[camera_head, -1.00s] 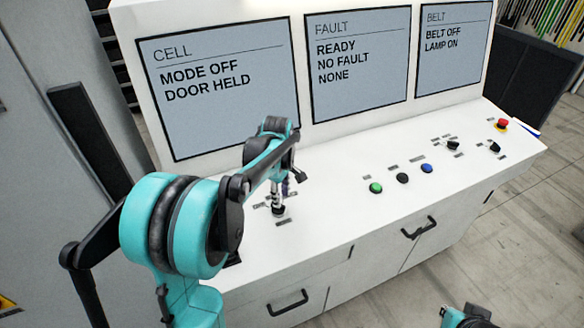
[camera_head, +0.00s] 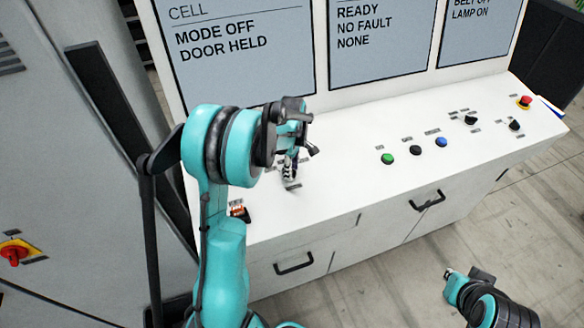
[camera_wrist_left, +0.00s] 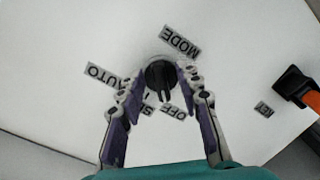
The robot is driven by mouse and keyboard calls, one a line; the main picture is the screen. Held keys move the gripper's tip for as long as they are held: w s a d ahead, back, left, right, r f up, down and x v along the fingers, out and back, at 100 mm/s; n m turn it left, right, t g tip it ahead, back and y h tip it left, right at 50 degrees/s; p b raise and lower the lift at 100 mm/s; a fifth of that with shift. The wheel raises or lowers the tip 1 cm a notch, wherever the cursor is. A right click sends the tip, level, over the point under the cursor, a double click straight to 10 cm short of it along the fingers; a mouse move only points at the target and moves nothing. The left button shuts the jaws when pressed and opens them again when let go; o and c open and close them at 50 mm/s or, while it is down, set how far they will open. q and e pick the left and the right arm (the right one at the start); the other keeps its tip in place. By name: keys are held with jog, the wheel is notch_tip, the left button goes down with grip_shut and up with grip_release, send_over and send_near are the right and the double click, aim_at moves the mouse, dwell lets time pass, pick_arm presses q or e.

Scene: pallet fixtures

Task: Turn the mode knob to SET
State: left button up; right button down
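The black mode knob (camera_wrist_left: 160,76) sits on the white console top in the left wrist view. Around it are the labels MODE (camera_wrist_left: 181,41), AUTO (camera_wrist_left: 106,78), OFF (camera_wrist_left: 172,110) and a partly covered SET. Its ridge points toward the OFF side. My left gripper (camera_wrist_left: 161,78) is open, with one fingertip on each side of the knob; I cannot tell whether they touch it. In the head view my left gripper (camera_head: 290,180) reaches down to the console and hides the knob. The left screen (camera_head: 235,50) reads MODE OFF, DOOR HELD. My right gripper (camera_head: 452,280) is low at right, its fingers unclear.
Green (camera_head: 387,159), black (camera_head: 414,153) and blue (camera_head: 441,142) buttons lie right of my left gripper. Farther right are black knobs and a red emergency button (camera_head: 525,101). An orange-and-black part (camera_wrist_left: 298,90) stands close by. A grey cabinet with a red switch (camera_head: 14,254) is at left.

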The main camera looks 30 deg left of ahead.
pick_arm(q)
jog(key=shift+c, duration=0.2)
grip_shut()
jog(key=m+b, duration=0.2)
jog(key=m, duration=0.2)
jog(key=shift+s, duration=0.15)
jog(key=m+b, duration=0.1)
jog(key=m, duration=0.1)
jog(key=m+b, duration=0.1)
jog(key=m, duration=0.1)
jog(key=shift+s+a+m, duration=0.15)
jog(key=shift+m, duration=0.15)
dwell(0.4)
jog(key=shift+o, duration=0.2)
grip_release()
